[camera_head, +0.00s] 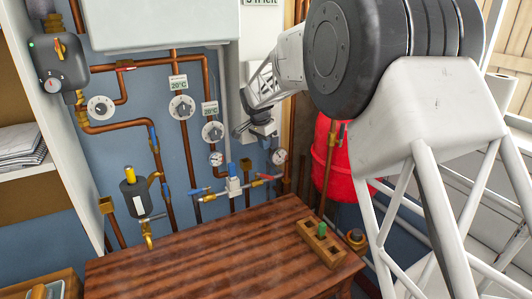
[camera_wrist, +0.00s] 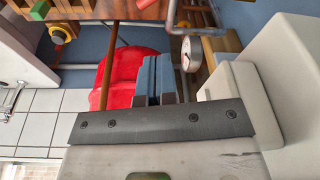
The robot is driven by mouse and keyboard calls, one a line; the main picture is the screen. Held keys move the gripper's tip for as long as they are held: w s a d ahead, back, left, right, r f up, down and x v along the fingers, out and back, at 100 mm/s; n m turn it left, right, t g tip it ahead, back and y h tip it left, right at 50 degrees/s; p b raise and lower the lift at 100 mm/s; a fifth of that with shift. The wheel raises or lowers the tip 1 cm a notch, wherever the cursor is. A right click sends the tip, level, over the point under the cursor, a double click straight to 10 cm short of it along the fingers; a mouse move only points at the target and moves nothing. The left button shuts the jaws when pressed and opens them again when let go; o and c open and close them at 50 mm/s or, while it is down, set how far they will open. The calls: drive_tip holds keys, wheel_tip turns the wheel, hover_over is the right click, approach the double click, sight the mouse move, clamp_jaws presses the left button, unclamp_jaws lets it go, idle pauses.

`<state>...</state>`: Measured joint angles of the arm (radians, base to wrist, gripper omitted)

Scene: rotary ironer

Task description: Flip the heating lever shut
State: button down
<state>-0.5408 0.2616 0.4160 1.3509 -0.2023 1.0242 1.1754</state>
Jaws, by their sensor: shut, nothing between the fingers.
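I cannot tell for sure which handle is the heating lever. Several levers sit on the copper pipes: a red-handled one (camera_head: 124,69) at the upper left, blue ones (camera_head: 153,139) on the left pipe, and blue (camera_head: 196,191) and red (camera_head: 267,177) handles on the low pipe behind the table. My gripper (camera_head: 264,140) is in front of the wall, above the low pipe and apart from the table. In the wrist view its blue-grey fingers (camera_wrist: 157,78) are together with nothing between them. The arm hides part of the wall on the right.
A wooden table (camera_head: 190,262) stands in front, with a wooden block and green peg (camera_head: 320,233) on its right. A red tank (camera_head: 322,160) is behind my arm. Dials (camera_head: 181,107) and a pressure gauge (camera_head: 279,157) line the wall. A white box (camera_head: 160,22) hangs above.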

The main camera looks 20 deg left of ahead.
drive_tip(key=shift+s+r, duration=0.1)
drive_tip(key=shift+r, duration=0.5)
